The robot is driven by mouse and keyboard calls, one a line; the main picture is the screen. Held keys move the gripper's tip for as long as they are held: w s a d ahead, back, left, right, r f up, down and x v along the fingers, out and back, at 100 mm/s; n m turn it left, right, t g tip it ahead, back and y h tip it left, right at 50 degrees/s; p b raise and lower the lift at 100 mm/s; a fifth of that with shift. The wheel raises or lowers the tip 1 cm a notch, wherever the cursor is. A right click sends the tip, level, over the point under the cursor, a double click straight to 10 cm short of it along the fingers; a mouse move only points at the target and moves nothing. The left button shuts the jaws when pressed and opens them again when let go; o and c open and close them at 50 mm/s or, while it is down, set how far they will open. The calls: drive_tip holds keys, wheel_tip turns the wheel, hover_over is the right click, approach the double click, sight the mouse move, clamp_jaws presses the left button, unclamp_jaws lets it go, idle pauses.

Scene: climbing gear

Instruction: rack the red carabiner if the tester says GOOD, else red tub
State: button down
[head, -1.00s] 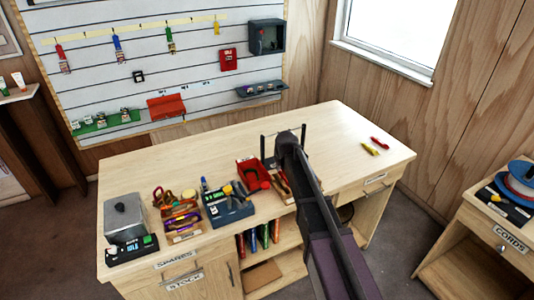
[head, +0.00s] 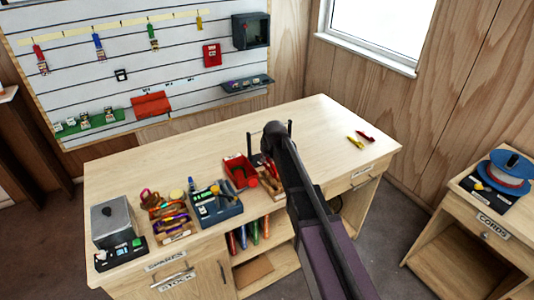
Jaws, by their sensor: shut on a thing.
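My arm reaches over the bench (head: 200,150) in the head view, and its dark end joint (head: 275,133) is over the middle. A red tub (head: 241,171) stands on the bench just left of my arm. A small red piece (head: 366,136) lies at the bench's right end beside a yellow piece (head: 355,143); I cannot tell if it is a carabiner. A device with a green-lit display (head: 136,244) sits at the front left; I cannot read a verdict. The wall rack (head: 150,62) has red, blue, green and yellow tags with gear hanging.
A blue-grey tray (head: 217,205) and a tray of colourful gear (head: 170,215) stand left of the red tub. A grey box (head: 113,220) is at the far left. The bench's back and right are mostly clear.

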sight(266, 167)
drive_tip(key=shift+d+r+y, duration=0.1)
drive_tip(key=shift+r+y, duration=0.2)
drive_tip(key=shift+r, duration=0.3)
drive_tip(key=shift+f, duration=0.15)
drive_tip(key=shift+f+b, duration=1.85)
drive_tip(key=shift+f, duration=0.1)
drive_tip(key=shift+f, duration=0.2)
drive_tip(key=shift+f+b, duration=0.5)
drive_tip(key=shift+b, duration=0.15)
drive_tip(key=shift+f, duration=0.15)
drive_tip(key=shift+f+b, duration=1.05)
drive_tip(key=shift+b, duration=0.15)
drive_tip(key=shift+f+b, duration=0.6)
drive_tip(key=shift+b, duration=0.05)
